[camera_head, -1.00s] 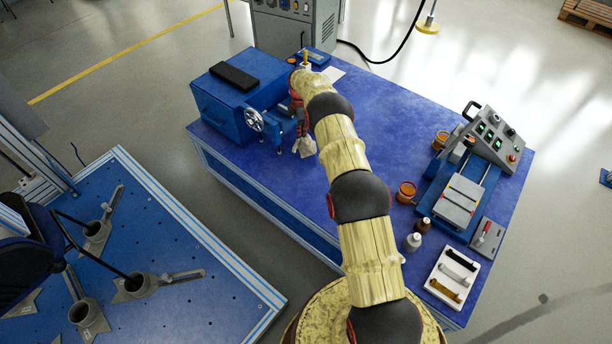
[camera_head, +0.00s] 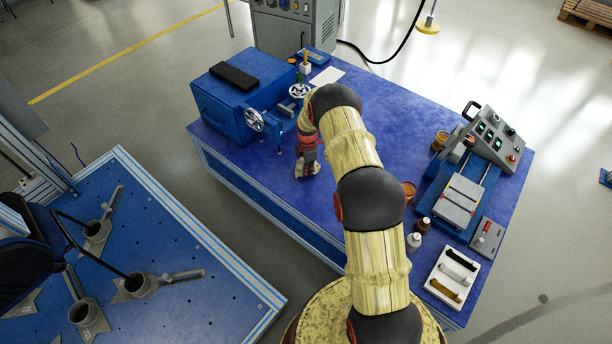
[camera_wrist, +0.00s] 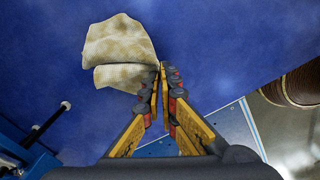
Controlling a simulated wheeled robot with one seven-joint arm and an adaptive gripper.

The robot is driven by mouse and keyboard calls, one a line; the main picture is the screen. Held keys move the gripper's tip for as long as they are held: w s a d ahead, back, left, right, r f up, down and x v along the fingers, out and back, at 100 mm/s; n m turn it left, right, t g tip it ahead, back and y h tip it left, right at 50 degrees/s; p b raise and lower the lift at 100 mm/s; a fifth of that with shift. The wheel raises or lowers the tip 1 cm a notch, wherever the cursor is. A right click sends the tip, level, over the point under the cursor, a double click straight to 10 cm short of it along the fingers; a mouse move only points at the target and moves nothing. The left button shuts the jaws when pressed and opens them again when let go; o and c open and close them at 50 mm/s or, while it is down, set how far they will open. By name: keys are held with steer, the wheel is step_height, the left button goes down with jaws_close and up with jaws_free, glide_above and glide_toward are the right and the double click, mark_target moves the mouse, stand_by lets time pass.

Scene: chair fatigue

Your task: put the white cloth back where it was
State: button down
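The white cloth (camera_wrist: 118,50) is cream-white with faint stains and a fold across it. In the wrist view its right edge meets the tips of my gripper (camera_wrist: 161,72), whose two fingers are closed together on it. In the head view my gripper (camera_head: 307,158) points down over the front left part of the blue table (camera_head: 375,100), with a small pale part of the cloth (camera_head: 306,171) below it. I cannot tell whether the cloth touches the tabletop.
A blue machine with handwheels (camera_head: 255,120) stands behind and left of my gripper. A dark bar (camera_head: 233,76) lies on its blue box. Bottles (camera_head: 413,241), a control panel (camera_head: 495,138) and a white tray (camera_head: 453,276) are at right. The table's front edge is close to my gripper.

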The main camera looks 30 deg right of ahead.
steer(key=shift+s+a+f, duration=0.3)
steer(key=shift+s+f, duration=0.35)
steer(key=shift+s, duration=0.25)
steer(key=shift+s+a+f, duration=0.25)
steer(key=shift+s+f, duration=0.4)
steer(key=shift+s, duration=0.25)
steer(key=c, duration=2.3)
jaws_free()
steer(key=o, duration=0.7)
steer(key=shift+c, duration=0.2)
